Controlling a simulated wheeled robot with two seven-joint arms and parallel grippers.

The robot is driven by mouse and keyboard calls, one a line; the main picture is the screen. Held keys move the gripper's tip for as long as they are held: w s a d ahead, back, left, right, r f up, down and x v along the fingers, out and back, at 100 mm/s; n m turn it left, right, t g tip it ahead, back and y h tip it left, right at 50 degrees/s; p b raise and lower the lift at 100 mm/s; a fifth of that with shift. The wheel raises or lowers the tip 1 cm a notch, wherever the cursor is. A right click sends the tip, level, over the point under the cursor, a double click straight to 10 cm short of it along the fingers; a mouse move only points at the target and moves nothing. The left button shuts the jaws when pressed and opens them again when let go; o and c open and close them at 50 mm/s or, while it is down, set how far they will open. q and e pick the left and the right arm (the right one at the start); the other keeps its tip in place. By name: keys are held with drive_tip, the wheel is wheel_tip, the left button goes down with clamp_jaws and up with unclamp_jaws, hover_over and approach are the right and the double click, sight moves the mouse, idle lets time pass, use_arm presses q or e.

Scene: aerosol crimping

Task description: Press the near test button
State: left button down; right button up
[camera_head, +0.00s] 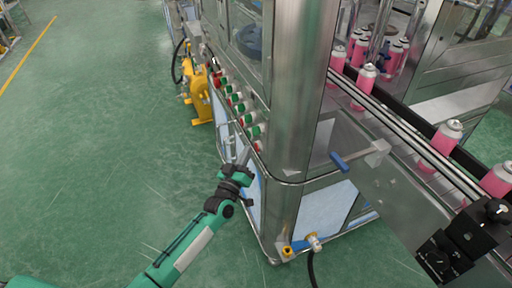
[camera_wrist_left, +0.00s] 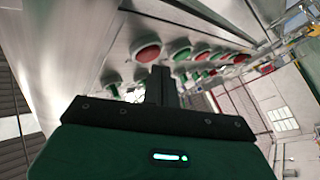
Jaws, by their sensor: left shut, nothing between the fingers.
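A row of red and green round buttons runs along the side panel of the steel machine. The nearest ones in the head view are a red button (camera_head: 259,146) and a green button (camera_head: 257,131). The frames do not show labels that tell which is the test button. My left gripper (camera_head: 244,157) is shut and empty, just below and left of these nearest buttons. In the left wrist view my shut fingers (camera_wrist_left: 160,85) point up toward the panel, just below a large red button (camera_wrist_left: 147,52) with a green button (camera_wrist_left: 180,53) beside it. I cannot tell contact. My right gripper is not in view.
The machine's steel corner column (camera_head: 297,90) stands right of the buttons. A yellow device (camera_head: 200,95) is on the floor beyond. Pink cans (camera_head: 363,85) stand on the conveyor at the right. The green floor (camera_head: 100,140) at the left is clear.

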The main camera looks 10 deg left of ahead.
use_arm(q)
drive_tip(key=shift+s+a, duration=0.1)
drive_tip(key=shift+a, duration=0.05)
drive_tip(key=s+a, duration=0.1)
drive_tip(key=a, duration=0.1)
drive_tip(key=s+a+p, duration=0.1)
drive_tip(key=s+a, duration=0.1)
drive_tip(key=shift+a, duration=0.1)
idle(0.5)
drive_tip(key=shift+w, duration=0.1)
idle(0.3)
